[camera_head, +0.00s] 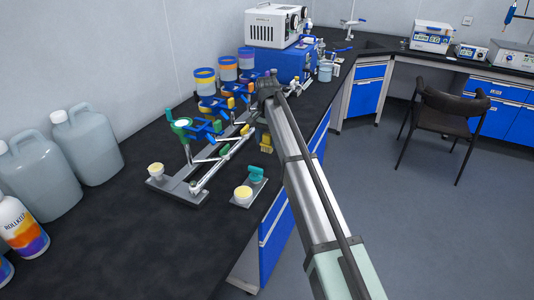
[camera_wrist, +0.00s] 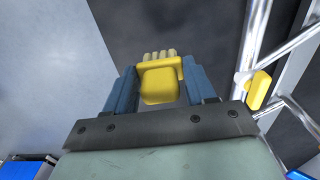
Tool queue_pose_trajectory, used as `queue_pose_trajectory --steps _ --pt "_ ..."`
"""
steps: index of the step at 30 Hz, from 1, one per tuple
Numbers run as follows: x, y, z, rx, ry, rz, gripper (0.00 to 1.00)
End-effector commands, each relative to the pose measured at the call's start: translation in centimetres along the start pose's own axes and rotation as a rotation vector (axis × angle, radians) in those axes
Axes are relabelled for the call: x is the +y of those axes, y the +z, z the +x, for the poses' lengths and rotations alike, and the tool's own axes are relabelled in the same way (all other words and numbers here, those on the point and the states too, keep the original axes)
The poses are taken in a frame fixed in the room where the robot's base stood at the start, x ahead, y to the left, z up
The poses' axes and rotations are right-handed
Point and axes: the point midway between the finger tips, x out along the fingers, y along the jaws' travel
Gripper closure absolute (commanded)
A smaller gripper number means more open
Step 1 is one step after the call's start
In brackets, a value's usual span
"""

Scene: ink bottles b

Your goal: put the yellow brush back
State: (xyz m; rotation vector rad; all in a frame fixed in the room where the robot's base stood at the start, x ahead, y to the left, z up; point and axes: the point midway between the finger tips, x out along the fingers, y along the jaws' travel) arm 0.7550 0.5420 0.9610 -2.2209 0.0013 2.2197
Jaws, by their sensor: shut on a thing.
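The yellow brush (camera_wrist: 160,82) is between the two blue fingers of my gripper (camera_wrist: 158,68) in the wrist view. The gripper is shut on it, and its several pale tufts point away from the wrist. In the head view the brush (camera_head: 266,143) shows below the end of my arm, above the dark bench beside the metal rack (camera_head: 206,185). It looks clear of the bench, but the exact gap is hard to tell. My fingers are mostly hidden in the head view.
A small plate with a teal brush (camera_head: 257,174) and cream knob stands in front. The rack carries blue and green parts; its rod with a yellow piece (camera_wrist: 258,90) is close on the right. Ink bottles (camera_head: 205,80) stand behind, jugs (camera_head: 86,145) at left.

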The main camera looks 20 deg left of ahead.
Motion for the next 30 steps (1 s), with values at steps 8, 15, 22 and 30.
queue_pose_trajectory --steps 8,15,22,30 --pt "0.0 0.0 2.5 0.000 0.000 -0.001 0.70" --pt "0.0 0.0 5.3 -0.001 0.000 -0.001 0.70" --pt "0.0 0.0 5.5 0.000 0.000 -0.002 0.70" --pt "0.0 0.0 5.8 0.000 0.000 -0.002 0.39"
